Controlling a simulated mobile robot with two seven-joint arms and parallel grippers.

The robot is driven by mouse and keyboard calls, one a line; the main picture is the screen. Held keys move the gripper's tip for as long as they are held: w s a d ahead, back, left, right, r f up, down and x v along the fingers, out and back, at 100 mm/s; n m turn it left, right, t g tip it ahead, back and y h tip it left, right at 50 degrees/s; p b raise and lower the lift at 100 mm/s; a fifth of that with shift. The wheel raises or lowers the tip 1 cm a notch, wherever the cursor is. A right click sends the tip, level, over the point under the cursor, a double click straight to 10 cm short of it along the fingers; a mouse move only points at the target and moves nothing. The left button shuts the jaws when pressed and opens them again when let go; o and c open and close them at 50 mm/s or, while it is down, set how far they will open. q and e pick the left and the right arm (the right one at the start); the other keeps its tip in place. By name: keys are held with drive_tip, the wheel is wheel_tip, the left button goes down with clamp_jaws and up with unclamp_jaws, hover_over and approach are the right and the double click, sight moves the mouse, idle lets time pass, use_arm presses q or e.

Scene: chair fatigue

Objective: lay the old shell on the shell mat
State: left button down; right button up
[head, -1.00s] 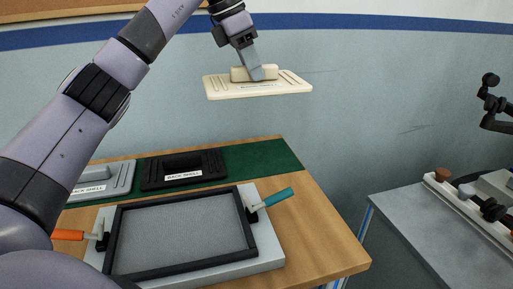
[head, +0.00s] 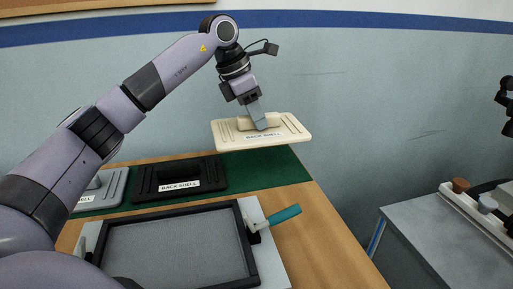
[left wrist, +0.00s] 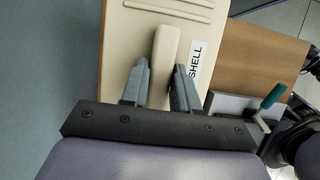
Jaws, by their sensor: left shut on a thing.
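The old shell is a cream panel (head: 290,131) labelled BACK SHELL, with a raised grip block in its middle. My left gripper (head: 259,122) is shut on that block and holds the panel roughly level in the air. The left wrist view shows the two fingers (left wrist: 160,85) on either side of the block of the cream shell (left wrist: 125,50). The green shell mat (head: 285,166) lies at the back of the wooden table, below the held shell. Its right part is bare.
A black back shell (head: 208,175) and a grey shell (head: 110,188) lie on the mat's left and middle. In front stands a framed fixture (head: 180,245) with a teal-handled clamp (head: 285,215). A grey bench (head: 425,235) stands at the right.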

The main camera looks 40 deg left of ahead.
use_arm(q)
drive_tip(key=shift+f, duration=3.75)
drive_tip(key=shift+f, duration=0.1)
drive_tip(key=shift+f+b, duration=0.45)
drive_tip(key=shift+f, duration=0.1)
drive_tip(key=c, duration=0.8)
unclamp_jaws()
drive_tip(key=shift+c, duration=0.2)
drive_tip(key=shift+r, duration=0.3)
drive_tip(key=p+v, duration=0.1)
drive_tip(key=v, duration=1.1)
drive_tip(key=shift+r, duration=0.35)
